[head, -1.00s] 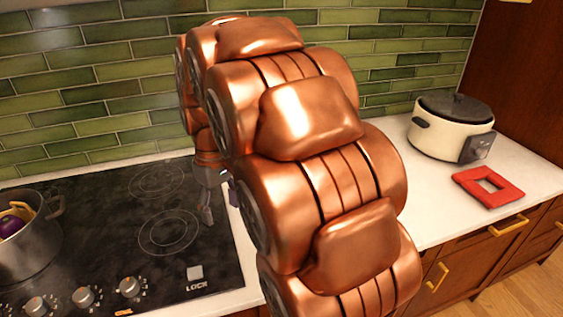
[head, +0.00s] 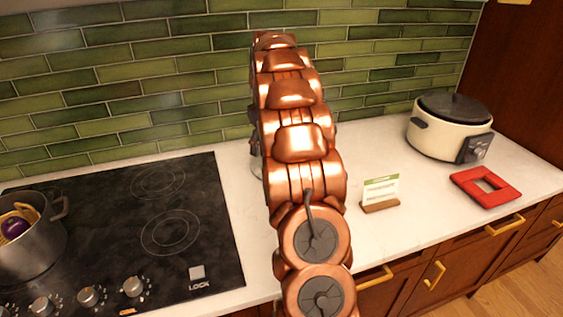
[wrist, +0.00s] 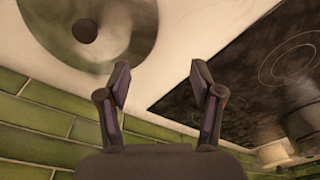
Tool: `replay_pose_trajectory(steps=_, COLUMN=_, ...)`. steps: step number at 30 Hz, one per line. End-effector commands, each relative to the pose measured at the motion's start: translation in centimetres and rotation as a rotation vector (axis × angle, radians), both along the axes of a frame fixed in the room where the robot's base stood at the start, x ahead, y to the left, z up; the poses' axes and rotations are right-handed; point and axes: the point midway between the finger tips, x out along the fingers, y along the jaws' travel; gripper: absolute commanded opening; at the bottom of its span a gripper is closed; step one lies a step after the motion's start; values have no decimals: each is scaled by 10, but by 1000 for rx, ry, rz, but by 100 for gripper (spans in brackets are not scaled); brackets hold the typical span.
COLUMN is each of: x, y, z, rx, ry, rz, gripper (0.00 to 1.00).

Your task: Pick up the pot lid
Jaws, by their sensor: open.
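The pot lid (wrist: 112,35) looks like glass with a dark round knob (wrist: 85,31). It lies on the white counter at the upper left of the wrist view, cut off by the top edge. In the head view my arm hides most of it; a small glassy edge (head: 257,169) shows left of the arm. My gripper (wrist: 161,78) is open and empty, its two fingers apart. The knob is beyond the fingertips and to their left, not between them. In the head view the gripper is mostly hidden behind my arm.
A black cooktop (head: 130,215) with a grey pot (head: 35,250) is on the left. A small card stand (head: 380,193), a red square trivet (head: 486,187) and a cream slow cooker (head: 445,140) stand on the right. Green tiles (head: 180,60) wall off the back.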

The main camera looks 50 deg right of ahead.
Motion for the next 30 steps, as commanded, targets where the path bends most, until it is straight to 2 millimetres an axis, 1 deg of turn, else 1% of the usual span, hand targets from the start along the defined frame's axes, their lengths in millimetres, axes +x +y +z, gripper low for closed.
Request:
replay_pose_trajectory(steps=1, x=2, y=-17, z=-3, rx=-2, ry=-9, rz=4, gripper=66)
replay_pose_trajectory(steps=6, x=5, y=-60, z=-14, rx=-10, ry=-33, rz=37, gripper=66)
replay_pose_trajectory(steps=9, x=4, y=-79, z=-21, rx=-11, ry=-43, rz=52, gripper=66)
replay_pose_trajectory(steps=12, x=4, y=-93, z=-23, rx=-17, ry=-54, rz=63, gripper=66)
replay_pose_trajectory(steps=15, x=4, y=-101, z=-26, rx=-19, ry=-60, rz=72, gripper=66)
replay_pose_trajectory(steps=18, x=4, y=-104, z=-29, rx=-18, ry=-61, rz=75, gripper=66)
replay_pose_trajectory(steps=20, x=4, y=-104, z=-33, rx=-18, ry=-61, rz=75, gripper=66)
replay_pose_trajectory(steps=25, x=6, y=-103, z=-48, rx=-16, ry=-58, rz=73, gripper=66)
replay_pose_trajectory(steps=30, x=8, y=-104, z=-56, rx=-18, ry=-60, rz=74, gripper=66)
